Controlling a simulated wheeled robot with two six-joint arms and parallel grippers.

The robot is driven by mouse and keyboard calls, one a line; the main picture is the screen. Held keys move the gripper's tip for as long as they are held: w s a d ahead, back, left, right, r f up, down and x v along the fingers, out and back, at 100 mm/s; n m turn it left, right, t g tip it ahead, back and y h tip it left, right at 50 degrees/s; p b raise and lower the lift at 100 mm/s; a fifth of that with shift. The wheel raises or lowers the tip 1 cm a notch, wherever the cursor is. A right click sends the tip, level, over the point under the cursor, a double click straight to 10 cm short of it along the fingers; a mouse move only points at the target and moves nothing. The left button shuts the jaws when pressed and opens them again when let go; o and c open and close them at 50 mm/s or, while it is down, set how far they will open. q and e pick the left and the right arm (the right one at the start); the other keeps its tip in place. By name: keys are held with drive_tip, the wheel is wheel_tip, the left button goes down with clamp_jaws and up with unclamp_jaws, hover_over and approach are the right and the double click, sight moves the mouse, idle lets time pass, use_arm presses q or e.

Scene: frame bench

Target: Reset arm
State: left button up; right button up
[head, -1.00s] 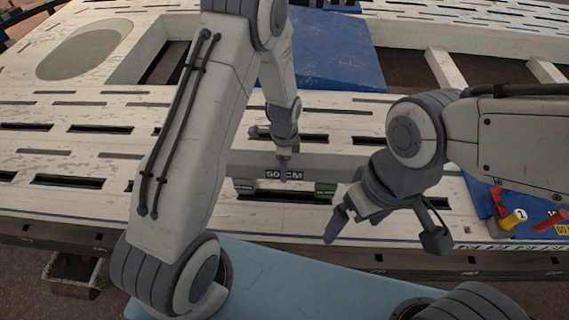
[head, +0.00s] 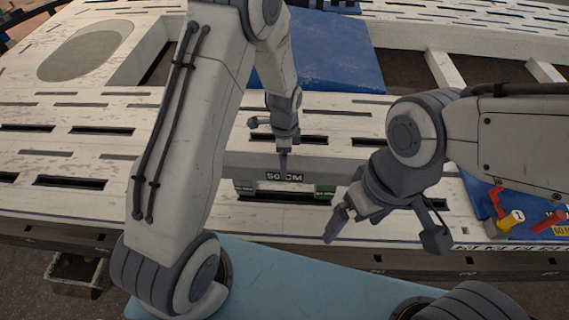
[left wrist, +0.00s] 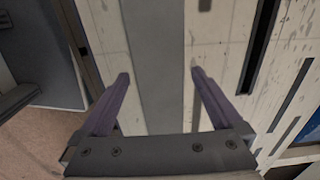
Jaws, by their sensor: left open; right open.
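My right gripper (head: 385,225) is open and empty above the front part of the white slotted bench (head: 60,155). My left gripper (head: 270,142) is open, above the grey bar marked "50 CM" (head: 235,167) in the head view. In the left wrist view its two purple fingers (left wrist: 160,85) stand apart on either side of the grey bar (left wrist: 157,60), with nothing held between them. I cannot tell how high the fingers are above the bar.
A blue panel (head: 330,60) lies at the back. At the right, a blue mat (head: 480,200) carries a yellow-and-red tool (head: 510,222) and other small items. Open slots cross the bench.

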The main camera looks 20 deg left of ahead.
use_arm(q)
wheel_tip(320, 180, up, 7)
drive_tip(key=shift+f+p, duration=0.2)
drive_tip(key=shift+p, duration=0.45)
drive_tip(key=shift+f, duration=0.2)
wheel_tip(320, 180, down, 10)
drive_tip(key=b, duration=0.3)
drive_tip(key=shift+r, duration=0.1)
drive_tip(key=shift+r+p, duration=0.65)
drive_tip(key=shift+r, duration=0.5)
drive_tip(key=shift+f, duration=0.1)
